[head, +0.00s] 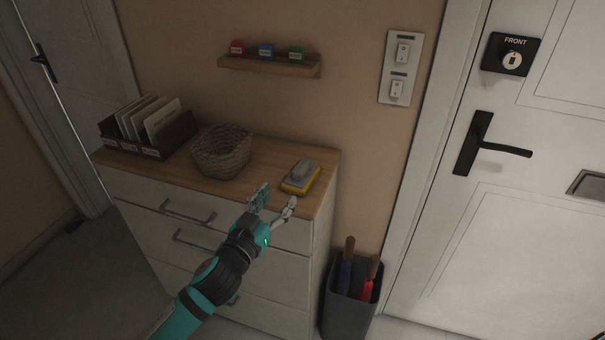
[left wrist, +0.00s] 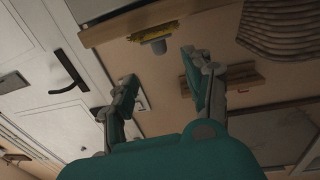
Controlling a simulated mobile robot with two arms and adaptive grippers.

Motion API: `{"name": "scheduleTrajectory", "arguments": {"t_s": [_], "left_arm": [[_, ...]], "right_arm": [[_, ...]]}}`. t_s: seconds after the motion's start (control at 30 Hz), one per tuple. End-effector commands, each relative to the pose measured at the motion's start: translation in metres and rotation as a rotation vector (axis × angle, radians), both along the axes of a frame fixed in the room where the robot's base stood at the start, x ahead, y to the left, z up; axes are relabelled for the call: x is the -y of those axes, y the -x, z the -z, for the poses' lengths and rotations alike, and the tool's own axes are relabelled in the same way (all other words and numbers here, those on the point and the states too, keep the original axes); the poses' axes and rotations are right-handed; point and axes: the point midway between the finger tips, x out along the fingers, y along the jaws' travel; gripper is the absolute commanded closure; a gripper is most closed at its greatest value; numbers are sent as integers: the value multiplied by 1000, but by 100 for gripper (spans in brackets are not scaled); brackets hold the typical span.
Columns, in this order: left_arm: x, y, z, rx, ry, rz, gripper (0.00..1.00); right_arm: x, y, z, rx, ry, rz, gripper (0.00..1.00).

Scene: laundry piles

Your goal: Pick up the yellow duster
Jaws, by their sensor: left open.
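The yellow duster (head: 299,186), a yellow pad with a grey grip on top, lies on the wooden top of the drawer cabinet near its right front corner. In the left wrist view the duster (left wrist: 152,34) shows at the top, beyond the fingertips. My left gripper (head: 277,199) is open and empty, just in front of the duster at the cabinet's front edge and apart from it. Its spread fingers also show in the left wrist view (left wrist: 160,72).
A woven basket (head: 222,155) and a dark organiser (head: 165,143) with envelopes stand left of the duster. A small shelf (head: 268,66) with coloured blocks hangs above. A grey bin (head: 345,313) holding umbrellas or tools stands right of the cabinet (head: 270,268), by the door (head: 520,220).

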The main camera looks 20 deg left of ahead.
Motion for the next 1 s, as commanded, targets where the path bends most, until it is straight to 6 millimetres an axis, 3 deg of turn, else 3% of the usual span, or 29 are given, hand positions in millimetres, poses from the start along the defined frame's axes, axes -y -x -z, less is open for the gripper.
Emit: {"name": "scheduleTrajectory", "arguments": {"t_s": [0.1,0.3,0.57,0.8,1.0], "left_arm": [[4,-28,-4,3,-2,0,48],[8,-62,-1,0,0,-1,48],[10,-81,-2,0,0,1,48],[14,-116,-2,0,0,0,48],[15,-125,0,-1,0,0,48]], "right_arm": [[-2,1,-6,-1,-2,-1,60],[3,1,-10,-1,4,-4,60],[9,0,-14,-1,11,-4,60],[9,0,-20,0,11,-3,60],[9,-1,-21,1,11,-2,60]]}}
